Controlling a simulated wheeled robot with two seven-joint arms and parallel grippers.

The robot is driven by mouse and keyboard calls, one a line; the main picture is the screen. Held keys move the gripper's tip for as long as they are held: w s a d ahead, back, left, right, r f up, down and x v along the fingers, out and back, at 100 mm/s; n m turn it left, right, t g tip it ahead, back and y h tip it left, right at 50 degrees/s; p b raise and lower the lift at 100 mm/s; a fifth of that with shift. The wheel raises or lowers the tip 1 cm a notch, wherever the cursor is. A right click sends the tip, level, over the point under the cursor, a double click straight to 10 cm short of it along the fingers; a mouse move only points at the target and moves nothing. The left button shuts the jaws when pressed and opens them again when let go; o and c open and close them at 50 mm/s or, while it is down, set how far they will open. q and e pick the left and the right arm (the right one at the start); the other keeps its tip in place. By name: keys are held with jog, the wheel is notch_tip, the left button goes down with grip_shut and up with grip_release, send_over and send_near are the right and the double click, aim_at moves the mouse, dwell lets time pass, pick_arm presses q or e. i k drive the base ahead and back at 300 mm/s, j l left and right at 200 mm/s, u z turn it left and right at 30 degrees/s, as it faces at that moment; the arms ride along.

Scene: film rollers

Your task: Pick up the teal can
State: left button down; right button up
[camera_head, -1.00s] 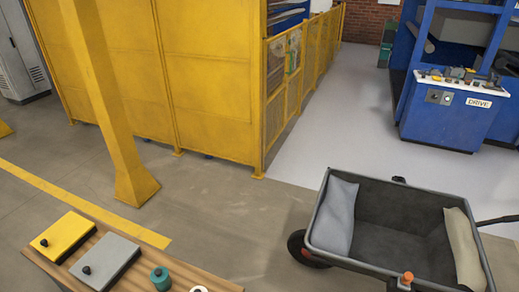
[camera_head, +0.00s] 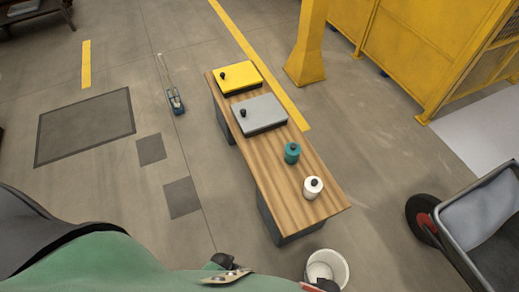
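The teal can (camera_head: 292,153) stands upright on the wooden bench top (camera_head: 285,186), near its middle, with a dark knob on top. A white can (camera_head: 312,189) with a dark knob stands close to it, nearer the bench's lower right end.
A grey box (camera_head: 262,116) and a yellow box (camera_head: 240,77) lie farther along the bench. A white bucket-like thing (camera_head: 327,264) is below the bench's near end. A grey cart (camera_head: 470,222) stands at right. A yellow post (camera_head: 309,45) rises behind the bench.

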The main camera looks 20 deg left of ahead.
aim_at(290, 160)
jog(key=k+j+z, duration=0.1)
jog(key=j+z, duration=0.15)
jog(key=j, duration=0.15)
jog(key=k+j+z, duration=0.25)
jog(key=j, duration=0.15)
jog(key=k+j+z, duration=0.1)
jog(key=j+z, duration=0.2)
jog(key=k+j+z, duration=0.25)
jog(key=j, duration=0.15)
